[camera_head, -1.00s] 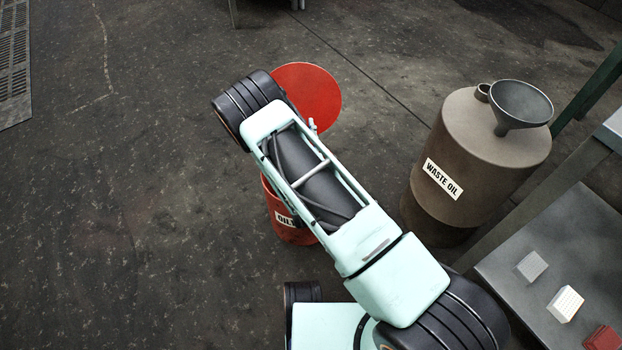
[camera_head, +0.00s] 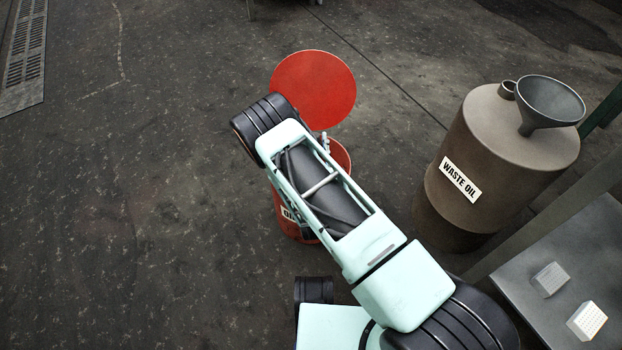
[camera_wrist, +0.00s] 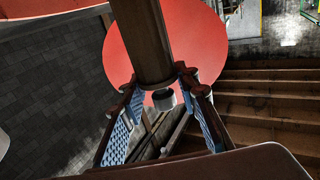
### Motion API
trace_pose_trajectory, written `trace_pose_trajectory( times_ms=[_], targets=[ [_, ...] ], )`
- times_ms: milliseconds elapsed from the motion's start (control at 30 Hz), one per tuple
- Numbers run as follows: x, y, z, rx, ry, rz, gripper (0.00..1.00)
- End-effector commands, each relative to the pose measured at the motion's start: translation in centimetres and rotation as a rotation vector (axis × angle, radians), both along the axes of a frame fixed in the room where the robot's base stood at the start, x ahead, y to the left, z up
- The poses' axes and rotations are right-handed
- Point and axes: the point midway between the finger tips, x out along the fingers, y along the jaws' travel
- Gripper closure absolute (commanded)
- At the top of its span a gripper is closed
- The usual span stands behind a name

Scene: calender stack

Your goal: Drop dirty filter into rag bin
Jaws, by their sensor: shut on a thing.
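The red rag bin (camera_head: 287,228) stands on the floor with its round red lid (camera_head: 314,88) raised behind it. My arm crosses above the bin and hides much of its opening; its label is partly covered. In the wrist view, my gripper (camera_wrist: 162,92) has its blue-padded fingers shut on a dark brown cylinder, which looks like the dirty filter (camera_wrist: 148,40), with a small grey end piece below it.
A brown waste oil drum (camera_head: 440,190) with a grey funnel (camera_head: 548,100) stands right of the bin. A grey bench (camera_head: 530,265) with small light blocks is at the lower right. A floor grate (camera_head: 25,60) lies at the upper left. The floor left of the bin is clear.

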Motion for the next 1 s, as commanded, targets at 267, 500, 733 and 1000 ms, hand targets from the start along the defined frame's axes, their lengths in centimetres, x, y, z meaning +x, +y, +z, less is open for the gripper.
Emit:
trace_pose_trajectory(
  times_ms=[267, 500, 733, 1000],
  targets=[
    [0.0, 0.0, 0.1, 0.000, -0.002, 0.000, 0.65],
    [0.0, 0.0, 0.1, 0.000, -0.001, 0.000, 0.51],
    [0.0, 0.0, 0.3, 0.000, 0.000, 0.000, 0.51],
    [0.1, 0.0, 3.6, 0.002, -0.003, -0.001, 0.51]
  ],
)
